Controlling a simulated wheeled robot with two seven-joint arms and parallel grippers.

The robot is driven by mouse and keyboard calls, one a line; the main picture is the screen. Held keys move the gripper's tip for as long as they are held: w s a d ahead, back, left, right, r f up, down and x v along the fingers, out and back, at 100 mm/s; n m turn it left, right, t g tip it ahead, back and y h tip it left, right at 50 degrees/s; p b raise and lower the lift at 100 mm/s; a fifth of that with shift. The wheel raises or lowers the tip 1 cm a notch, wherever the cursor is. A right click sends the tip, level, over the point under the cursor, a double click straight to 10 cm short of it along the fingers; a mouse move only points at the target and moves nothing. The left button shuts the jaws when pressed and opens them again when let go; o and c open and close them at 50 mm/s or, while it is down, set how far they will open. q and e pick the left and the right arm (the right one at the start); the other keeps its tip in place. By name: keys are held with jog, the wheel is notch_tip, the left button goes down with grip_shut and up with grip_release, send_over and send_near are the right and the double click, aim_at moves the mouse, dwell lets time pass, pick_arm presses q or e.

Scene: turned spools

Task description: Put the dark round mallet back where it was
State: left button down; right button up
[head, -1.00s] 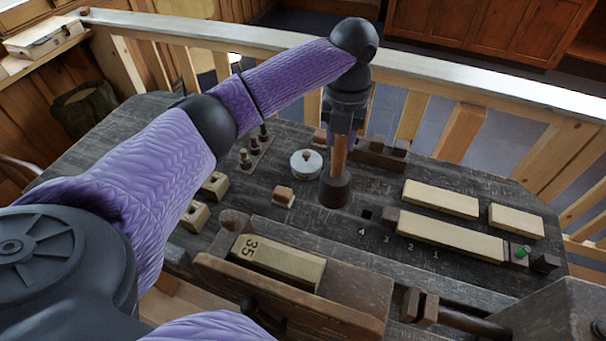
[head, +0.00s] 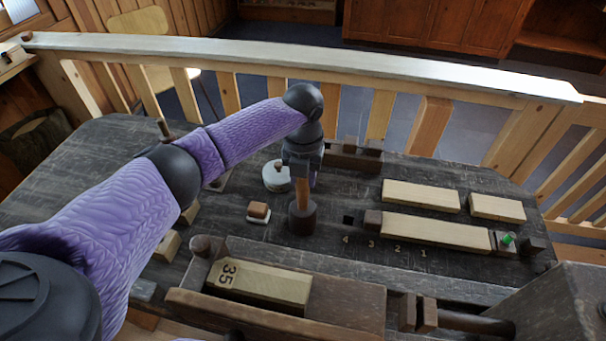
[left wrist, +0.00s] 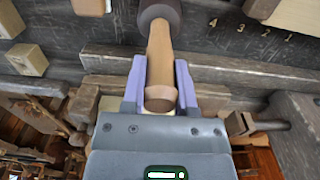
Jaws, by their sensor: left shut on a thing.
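The dark round mallet (head: 302,218) has a dark brown cylindrical head and a light wooden handle. It is upright, head down, over the dark workbench top (head: 120,150). I cannot tell whether the head touches the bench. My left gripper (head: 303,172) is shut on the handle from above; its palm hides the handle's end in the head view. The left wrist view shows the handle (left wrist: 160,60) between the two purple fingers, with the head beyond them at the top edge. My right gripper is not in view.
A white round tin (head: 276,178) and a small block-topped piece (head: 259,213) are left of the mallet. A square hole (head: 349,220) and numbers are to its right. A block marked 35 (head: 262,283) lies in front. Pale boards (head: 420,195) lie to the right.

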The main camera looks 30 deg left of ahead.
pick_arm(q)
jog(key=shift+c, duration=2)
grip_release()
notch_tip(320, 180, up, 12)
jog(key=shift+r+p, duration=0.1)
jog(key=shift+p, duration=1.15)
